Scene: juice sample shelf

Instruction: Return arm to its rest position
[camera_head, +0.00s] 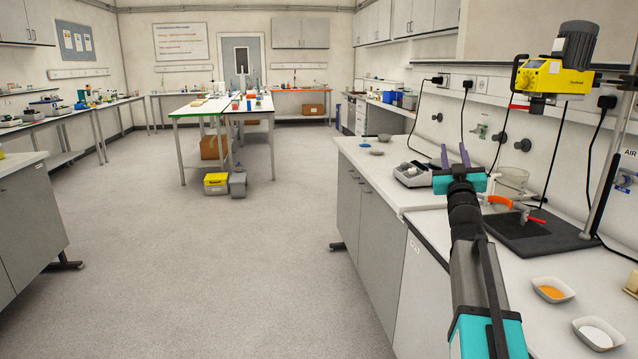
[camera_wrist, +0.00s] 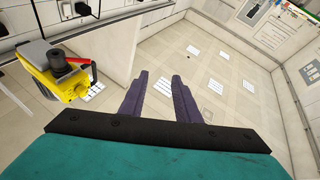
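My arm reaches forward over the right-hand bench in the head view. My gripper (camera_head: 454,156) is at its far end, with two purple fingers standing apart and nothing between them. In the wrist view my gripper (camera_wrist: 163,85) also shows open and empty, with the ceiling and upper walls behind the fingers. The fingers touch nothing that I can see.
The white bench (camera_head: 585,285) holds a stirrer stand with a yellow motor head (camera_head: 553,78), a beaker (camera_head: 511,182), a balance (camera_head: 413,174), a dish of orange powder (camera_head: 553,290) and a dish of white powder (camera_head: 598,333). The floor (camera_head: 240,260) to the left is clear.

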